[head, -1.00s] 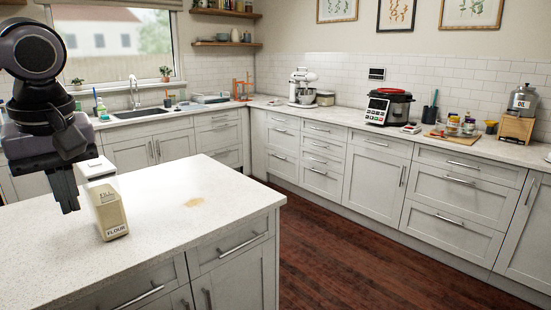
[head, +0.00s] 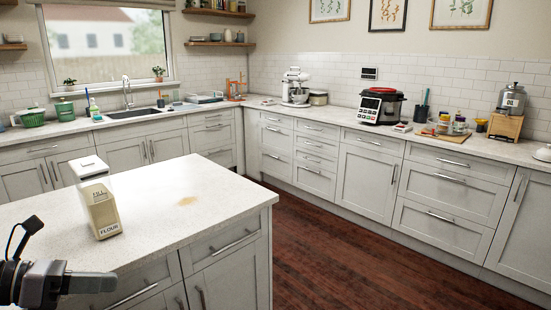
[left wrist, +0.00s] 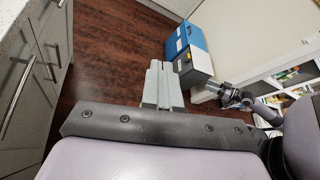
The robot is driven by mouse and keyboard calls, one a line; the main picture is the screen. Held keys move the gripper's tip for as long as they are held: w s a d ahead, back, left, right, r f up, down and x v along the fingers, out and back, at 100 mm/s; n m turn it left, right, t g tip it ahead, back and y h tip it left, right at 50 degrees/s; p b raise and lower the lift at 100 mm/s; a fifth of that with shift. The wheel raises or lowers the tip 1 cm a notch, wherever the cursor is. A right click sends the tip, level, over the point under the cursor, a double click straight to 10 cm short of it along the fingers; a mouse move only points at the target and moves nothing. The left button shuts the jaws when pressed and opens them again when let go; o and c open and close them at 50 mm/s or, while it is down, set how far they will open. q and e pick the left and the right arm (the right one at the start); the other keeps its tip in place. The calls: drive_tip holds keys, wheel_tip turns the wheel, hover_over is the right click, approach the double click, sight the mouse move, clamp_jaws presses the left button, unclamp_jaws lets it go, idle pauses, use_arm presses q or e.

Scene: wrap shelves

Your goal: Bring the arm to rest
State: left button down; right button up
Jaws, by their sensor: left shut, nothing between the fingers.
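My left gripper (head: 106,283) is low at the bottom left of the head view, in front of the island cabinets and below the countertop. Its arm is mostly cut off by the frame edge. In the left wrist view its grey fingers (left wrist: 162,86) are together, with nothing between them, over the dark wood floor.
Island cabinets (left wrist: 30,95) are at the left in the wrist view.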

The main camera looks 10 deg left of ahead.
use_arm(q)
drive_tip(key=s+d+f+n+t+y, duration=0.1)
drive_tip(key=s+f+n+t+y, duration=0.2)
drive_tip(key=f+n, duration=0.75)
drive_tip(key=s+f+n+t+y, duration=0.3)
drive_tip(key=f+n, duration=0.4)
drive_tip(key=n, duration=0.7)
drive_tip(key=s+d+f+n+g+y, duration=0.1)
drive_tip(key=s+d+f+n, duration=0.2)
drive_tip(key=d+f+n, duration=0.3)
drive_tip(key=s+d+f+n+g+y, duration=0.1)
drive_tip(key=s+d+f+n+g, duration=0.1)
drive_tip(key=s+d+f+n, duration=0.2)
drive_tip(key=d+f+n, duration=0.2)
drive_tip(key=d+n, duration=0.2)
drive_tip(key=n, duration=0.1)
drive_tip(key=shift+s+g+y, duration=0.2)
drive_tip(key=shift+g+y, duration=0.1)
drive_tip(key=shift+y, duration=0.1)
drive_tip(key=shift+a+f+n, duration=0.1)
drive_tip(key=shift+a+n, duration=0.05)
drive_tip(key=shift+n, duration=0.1)
